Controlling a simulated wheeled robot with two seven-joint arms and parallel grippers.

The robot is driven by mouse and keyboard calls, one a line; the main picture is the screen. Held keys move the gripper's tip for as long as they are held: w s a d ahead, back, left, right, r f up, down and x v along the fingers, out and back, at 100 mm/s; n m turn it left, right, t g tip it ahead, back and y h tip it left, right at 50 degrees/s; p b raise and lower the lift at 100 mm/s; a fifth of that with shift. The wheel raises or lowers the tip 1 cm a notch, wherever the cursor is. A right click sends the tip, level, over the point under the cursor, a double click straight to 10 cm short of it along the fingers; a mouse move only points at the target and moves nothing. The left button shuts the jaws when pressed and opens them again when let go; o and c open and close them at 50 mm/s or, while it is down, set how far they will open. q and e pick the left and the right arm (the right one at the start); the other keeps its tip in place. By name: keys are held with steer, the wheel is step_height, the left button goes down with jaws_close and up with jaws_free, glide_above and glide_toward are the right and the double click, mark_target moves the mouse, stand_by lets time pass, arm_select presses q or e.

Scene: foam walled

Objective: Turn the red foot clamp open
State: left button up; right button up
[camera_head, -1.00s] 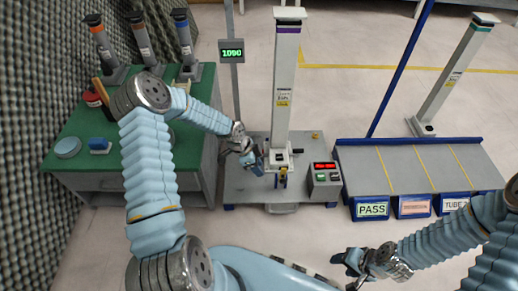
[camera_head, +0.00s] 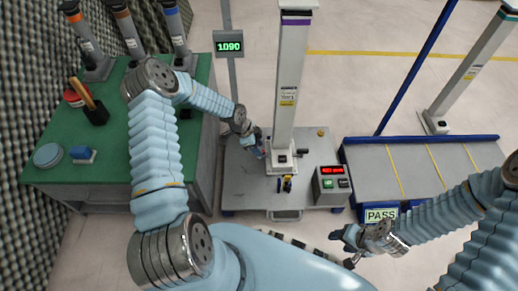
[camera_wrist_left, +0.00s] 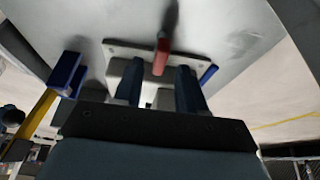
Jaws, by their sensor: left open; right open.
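The red clamp handle (camera_wrist_left: 161,57) shows in the left wrist view, on a light plate (camera_wrist_left: 195,62) at the foot of the white column. My left gripper (camera_wrist_left: 160,82) is open, with its two dark blue fingers either side of the handle's line. I cannot tell whether either finger touches it. In the head view my left gripper (camera_head: 260,148) is just left of the column's foot (camera_head: 282,160), and the red handle cannot be made out there. My right gripper (camera_head: 347,244) is open and empty, in front of the platform and to the right.
The white column (camera_head: 288,90) stands on a grey platform (camera_head: 245,190) with a control box (camera_head: 331,184) at right. A green bench (camera_head: 115,160) with tools is at left. A grey table (camera_head: 375,170) with a PASS bin (camera_head: 381,215) is at right.

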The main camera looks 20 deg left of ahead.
arm_select(q)
steer(key=shift+x, duration=0.9)
jaws_close()
